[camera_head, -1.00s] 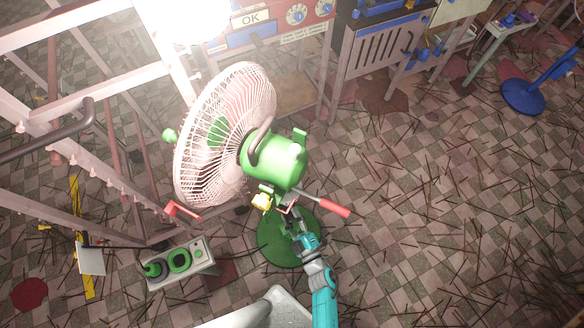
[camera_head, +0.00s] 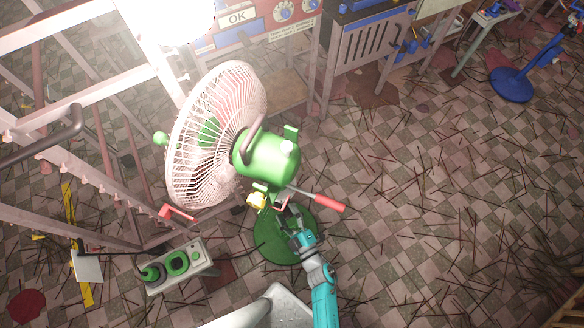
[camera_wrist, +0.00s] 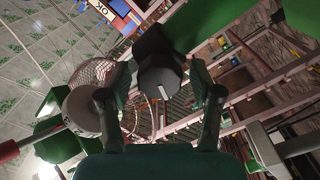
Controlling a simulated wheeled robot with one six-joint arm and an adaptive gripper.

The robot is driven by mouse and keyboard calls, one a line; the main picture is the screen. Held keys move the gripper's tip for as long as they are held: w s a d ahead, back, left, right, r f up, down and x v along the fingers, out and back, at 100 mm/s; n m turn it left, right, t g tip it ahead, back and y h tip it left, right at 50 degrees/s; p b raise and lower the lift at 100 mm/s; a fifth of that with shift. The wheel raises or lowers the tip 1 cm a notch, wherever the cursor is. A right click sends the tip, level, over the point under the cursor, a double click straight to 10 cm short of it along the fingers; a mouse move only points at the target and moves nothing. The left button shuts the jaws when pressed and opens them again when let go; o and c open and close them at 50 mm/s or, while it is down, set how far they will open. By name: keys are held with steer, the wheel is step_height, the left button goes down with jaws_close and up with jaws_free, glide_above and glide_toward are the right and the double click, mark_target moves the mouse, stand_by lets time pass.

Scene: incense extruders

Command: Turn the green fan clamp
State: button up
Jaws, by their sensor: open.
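The green fan (camera_head: 265,158) with a pale wire cage (camera_head: 215,140) stands on a round green base (camera_head: 268,244). I cannot tell for certain which part is the clamp. My gripper (camera_head: 295,224) is below the motor, in front of the fan's stand. In the wrist view my gripper (camera_wrist: 160,82) is open, its fingers spread on either side of a dark faceted piece (camera_wrist: 162,76). Contact cannot be told. A pale round part (camera_wrist: 82,108) and a red handle (camera_wrist: 9,150) show at left.
A pale metal frame (camera_head: 85,92) stands close on the left of the fan. A small box with green rings (camera_head: 180,265) lies at lower left. A blue round-based stand (camera_head: 511,84) is at far right. Floor at right is open, strewn with thin sticks.

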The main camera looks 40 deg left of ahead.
steer(key=v, duration=1.2)
steer(key=shift+a+f, duration=0.1)
steer(key=w+a+m, duration=0.1)
steer(key=a+m, duration=0.1)
steer(key=a, duration=0.1)
steer(key=w+a+m, duration=0.2)
steer(key=a, duration=0.2)
steer(key=w+a+m, duration=0.2)
steer(key=a+m, duration=0.1)
steer(key=shift+a+f, duration=0.15)
steer(key=shift+a, duration=0.2)
stand_by(0.5)
steer(key=c, duration=1.2)
